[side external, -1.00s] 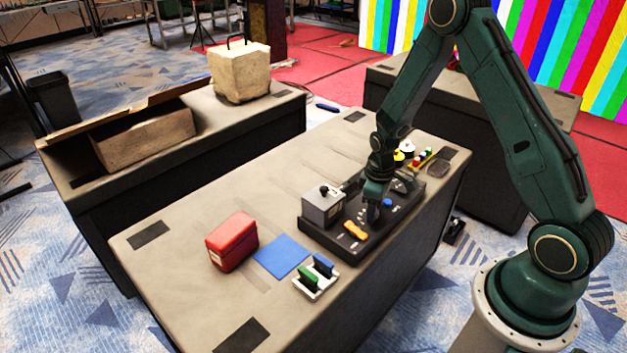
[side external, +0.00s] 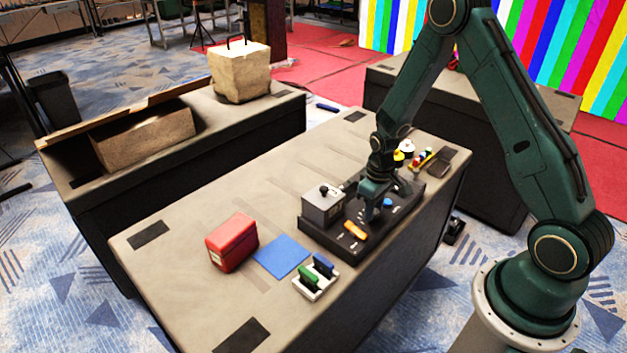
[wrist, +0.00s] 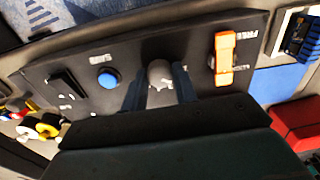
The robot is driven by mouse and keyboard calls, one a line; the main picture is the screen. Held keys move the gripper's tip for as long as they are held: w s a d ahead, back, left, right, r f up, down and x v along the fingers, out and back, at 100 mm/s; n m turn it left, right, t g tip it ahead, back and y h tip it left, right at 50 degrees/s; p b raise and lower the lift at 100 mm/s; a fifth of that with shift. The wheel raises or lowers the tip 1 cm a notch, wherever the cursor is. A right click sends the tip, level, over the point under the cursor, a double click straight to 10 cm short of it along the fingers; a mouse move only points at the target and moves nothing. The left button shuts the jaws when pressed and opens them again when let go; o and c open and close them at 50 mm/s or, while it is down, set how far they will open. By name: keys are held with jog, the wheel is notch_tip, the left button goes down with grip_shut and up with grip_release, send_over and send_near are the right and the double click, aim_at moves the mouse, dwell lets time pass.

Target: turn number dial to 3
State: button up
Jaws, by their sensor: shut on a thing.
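The black control panel (side external: 325,246) lies on the middle table. My gripper (side external: 370,214) is over the panel, pointing down, between the blue button (side external: 387,202) and the orange handle (side external: 355,230). In the wrist view my gripper (wrist: 160,88) has its two fingers on either side of a grey rounded knob (wrist: 159,72), which appears to be the number dial, and is shut on it. White marks show beside the knob, but I cannot read the numbers or the dial's setting. The blue button (wrist: 108,79) and the orange handle (wrist: 224,60) flank it there.
A grey box (side external: 322,208) with a black knob stands on the panel's left. A red box (side external: 232,242), a blue square (side external: 281,256) and a white holder (side external: 315,283) lie to the left and front. Small coloured items (side external: 421,160) lie behind the panel.

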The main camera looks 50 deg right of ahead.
jog(key=m, duration=0.4)
jog(key=shift+m, duration=2.2)
jog(key=o, duration=1)
jog(key=shift+c, duration=0.2)
jog(key=shift+r, duration=0.15)
notch_tip(320, 180, up, 14)
jog(key=shift+f, duration=0.2)
